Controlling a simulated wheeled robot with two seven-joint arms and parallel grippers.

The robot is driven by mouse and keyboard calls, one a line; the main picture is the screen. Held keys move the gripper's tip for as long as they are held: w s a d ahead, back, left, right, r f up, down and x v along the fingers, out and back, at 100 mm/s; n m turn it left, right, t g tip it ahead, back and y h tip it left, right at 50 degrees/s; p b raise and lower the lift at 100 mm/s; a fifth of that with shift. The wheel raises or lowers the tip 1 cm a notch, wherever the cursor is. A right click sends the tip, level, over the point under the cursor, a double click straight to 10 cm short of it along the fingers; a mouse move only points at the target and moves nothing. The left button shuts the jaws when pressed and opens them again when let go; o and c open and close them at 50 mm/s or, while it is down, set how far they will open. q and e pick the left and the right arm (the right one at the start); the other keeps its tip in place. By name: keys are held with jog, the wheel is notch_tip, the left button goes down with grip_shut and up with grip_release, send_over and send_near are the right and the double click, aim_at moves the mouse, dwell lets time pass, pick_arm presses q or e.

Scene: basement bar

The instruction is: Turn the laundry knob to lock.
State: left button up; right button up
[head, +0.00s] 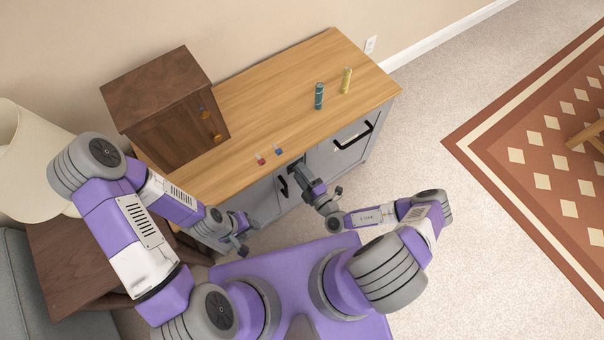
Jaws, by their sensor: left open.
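I cannot make out a knob marked for laundry. Two small brass-coloured pieces (210,126) show on the front of a dark wooden box (155,88), which stands on the left of the wood-topped cabinet (290,85). My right gripper (298,168) is at the upper front of the cabinet, just right of a black handle. Its fingertips are hard to see against the dark spot there, and I cannot tell what they touch or whether they are closed. My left gripper (243,237) is open and empty, low in front of the cabinet's left part.
A teal cylinder (319,96) and a yellow cylinder (346,80) stand on the cabinet top. Small red (261,160) and blue (279,150) items lie near its front edge. A black handle (353,135) is on the right front.

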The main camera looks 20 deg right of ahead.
jog(key=p+v, duration=0.1)
jog(key=v, duration=0.6)
jog(key=shift+s+p, duration=0.25)
jog(key=shift+p, duration=0.1)
jog(key=shift+r, duration=0.1)
